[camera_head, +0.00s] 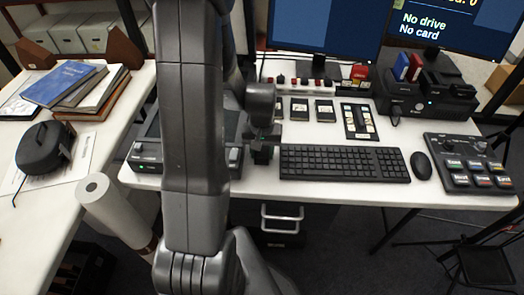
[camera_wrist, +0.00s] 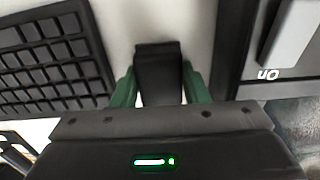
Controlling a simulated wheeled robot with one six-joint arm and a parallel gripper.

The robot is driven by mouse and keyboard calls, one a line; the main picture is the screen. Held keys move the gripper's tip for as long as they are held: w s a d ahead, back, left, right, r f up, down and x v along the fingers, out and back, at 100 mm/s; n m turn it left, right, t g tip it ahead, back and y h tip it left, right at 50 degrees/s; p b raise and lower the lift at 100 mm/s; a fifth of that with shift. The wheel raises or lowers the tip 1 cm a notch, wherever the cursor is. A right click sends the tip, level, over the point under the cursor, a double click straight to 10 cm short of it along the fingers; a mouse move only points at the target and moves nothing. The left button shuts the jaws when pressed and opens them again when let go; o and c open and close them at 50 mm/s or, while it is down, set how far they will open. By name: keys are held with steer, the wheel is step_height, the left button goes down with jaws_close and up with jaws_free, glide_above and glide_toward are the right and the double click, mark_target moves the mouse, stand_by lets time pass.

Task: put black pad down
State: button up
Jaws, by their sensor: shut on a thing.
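My gripper (camera_wrist: 160,90) is shut on the black pad (camera_wrist: 160,65), a small dark block between its two green fingers in the wrist view. In the head view my gripper (camera_head: 264,150) is low over the white desk (camera_head: 262,185), between the keyboard and a dark grey device. The pad is hard to make out there against my dark gripper and arm. I cannot tell whether the pad touches the desk.
The keyboard (camera_head: 345,163) lies right of my gripper and the grey device (camera_head: 147,155) lies left, partly behind my arm. Several dark cards (camera_head: 300,109) lie behind. A mouse (camera_head: 421,165) and control panel (camera_head: 466,165) are farther right. Bare desk shows in front of the keyboard.

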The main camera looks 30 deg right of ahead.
mark_target(262, 150)
steer(key=shift+f, duration=0.1)
steer(key=shift+f+b, duration=0.25)
steer(key=shift+b, duration=0.1)
steer(key=o, duration=0.9)
steer(key=shift+o, duration=1.1)
steer(key=shift+s, duration=0.15)
step_height(262, 150, up, 13)
steer(key=p, duration=0.1)
steer(key=shift+f+p, duration=0.15)
steer(key=shift+p, duration=0.25)
